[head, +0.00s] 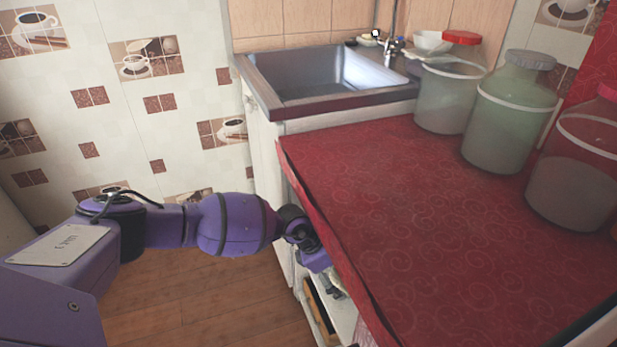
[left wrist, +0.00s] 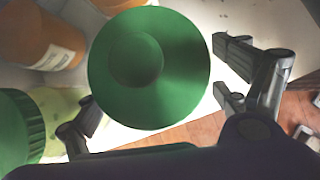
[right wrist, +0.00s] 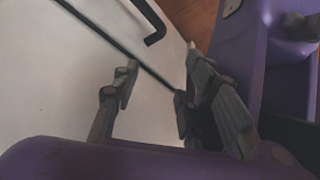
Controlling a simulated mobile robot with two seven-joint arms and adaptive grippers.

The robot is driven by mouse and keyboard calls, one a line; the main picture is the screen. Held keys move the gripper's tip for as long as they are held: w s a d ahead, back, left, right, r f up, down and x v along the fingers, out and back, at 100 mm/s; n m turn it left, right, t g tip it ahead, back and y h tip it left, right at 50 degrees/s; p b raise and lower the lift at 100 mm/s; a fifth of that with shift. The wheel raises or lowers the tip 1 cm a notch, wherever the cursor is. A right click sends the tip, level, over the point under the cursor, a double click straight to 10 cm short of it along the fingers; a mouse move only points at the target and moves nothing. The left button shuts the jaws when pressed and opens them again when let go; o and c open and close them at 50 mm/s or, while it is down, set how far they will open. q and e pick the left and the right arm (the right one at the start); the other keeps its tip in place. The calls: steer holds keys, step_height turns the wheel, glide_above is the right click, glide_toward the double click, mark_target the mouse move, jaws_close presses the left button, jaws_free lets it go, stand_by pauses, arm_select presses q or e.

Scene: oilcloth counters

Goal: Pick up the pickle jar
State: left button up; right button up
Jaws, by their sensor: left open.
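In the left wrist view a round green lid (left wrist: 150,65) is seen from above, between the fingers of my open left gripper (left wrist: 156,92); whatever lies under the lid is hidden. A second jar with a ribbed green lid (left wrist: 18,125) and pale yellow-green contents stands at the left edge, outside the left finger. I cannot tell which of the two is the pickle jar. In the head view my left gripper (head: 330,283) is low beside the counter, at the open shelf under it. My right gripper (right wrist: 158,75) is open and empty, seen only in the right wrist view.
Orange containers (left wrist: 45,38) stand close behind the green lid. The red oilcloth counter (head: 400,220) overhangs the white shelf (head: 342,315). Large jars (head: 510,115) stand on the counter, with a sink (head: 320,80) behind. A white surface and black bar (right wrist: 156,36) are near my right gripper.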

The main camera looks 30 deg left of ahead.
arm_select(q)
steer(key=shift+w+d+f, duration=0.4)
steer(key=shift+w+f, duration=0.1)
steer(key=shift+f, duration=0.05)
steer(key=shift+r, duration=0.1)
steer(key=shift+c, duration=0.3)
steer(key=c, duration=2)
steer(key=shift+o, duration=0.2)
steer(key=shift+w+r, duration=0.1)
steer(key=shift+r, duration=0.05)
